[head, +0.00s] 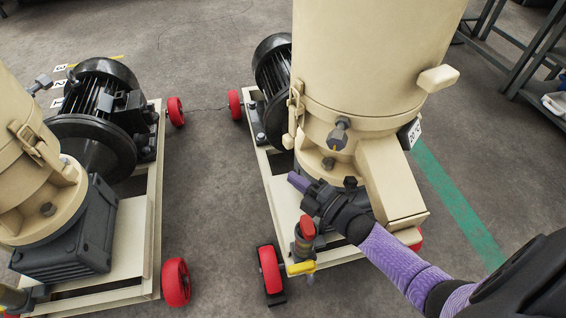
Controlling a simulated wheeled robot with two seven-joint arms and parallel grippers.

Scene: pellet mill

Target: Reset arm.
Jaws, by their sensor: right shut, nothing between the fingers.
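My right arm comes in from the lower right, and my right gripper (299,181) is at the base of the right pellet mill (372,60), left of its slanted discharge chute (391,183). The gripper is shut and empty, its tip pointing left. I cannot tell whether it touches the mill. Just below it is a valve with a red cap (307,227) and a yellow part (301,268). My left gripper is not in view.
A second pellet mill (22,165) with a black motor (105,95) stands at the left on a wheeled frame. Bare concrete floor (215,200) lies between the two frames. A metal rack (540,60) stands at the upper right, and a green line (455,205) crosses the floor.

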